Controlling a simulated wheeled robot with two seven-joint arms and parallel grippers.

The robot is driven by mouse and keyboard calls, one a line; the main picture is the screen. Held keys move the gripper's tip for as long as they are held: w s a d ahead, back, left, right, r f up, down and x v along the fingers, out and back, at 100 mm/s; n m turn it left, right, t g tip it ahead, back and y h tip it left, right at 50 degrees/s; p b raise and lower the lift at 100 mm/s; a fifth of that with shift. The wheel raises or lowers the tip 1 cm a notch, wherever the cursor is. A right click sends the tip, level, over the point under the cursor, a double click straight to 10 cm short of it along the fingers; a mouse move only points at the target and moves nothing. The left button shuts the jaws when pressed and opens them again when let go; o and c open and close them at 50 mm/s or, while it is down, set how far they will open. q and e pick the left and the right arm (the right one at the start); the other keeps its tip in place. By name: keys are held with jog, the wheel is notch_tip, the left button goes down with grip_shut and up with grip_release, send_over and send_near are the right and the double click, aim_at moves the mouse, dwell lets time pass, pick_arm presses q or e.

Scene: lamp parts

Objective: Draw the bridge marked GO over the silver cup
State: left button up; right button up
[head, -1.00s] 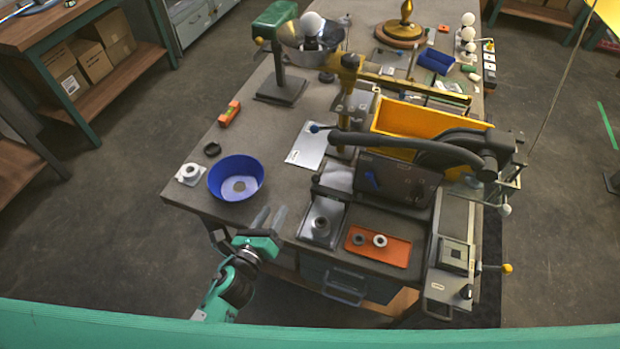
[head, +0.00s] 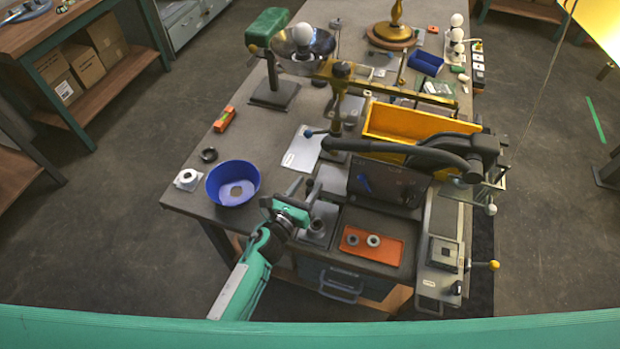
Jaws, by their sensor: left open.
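No marking GO is readable, so I cannot tell for sure which part is the bridge. A dark bar with a grey block (head: 331,182) lies at the front of the black press. My right gripper is not in view.
A blue bowl (head: 233,184) stands to the left. An orange tray (head: 371,246) with two rings lies to the right. A shiny bowl with a bulb (head: 303,43) stands at the back.

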pick_arm(q)
jog(key=shift+x, duration=1.05)
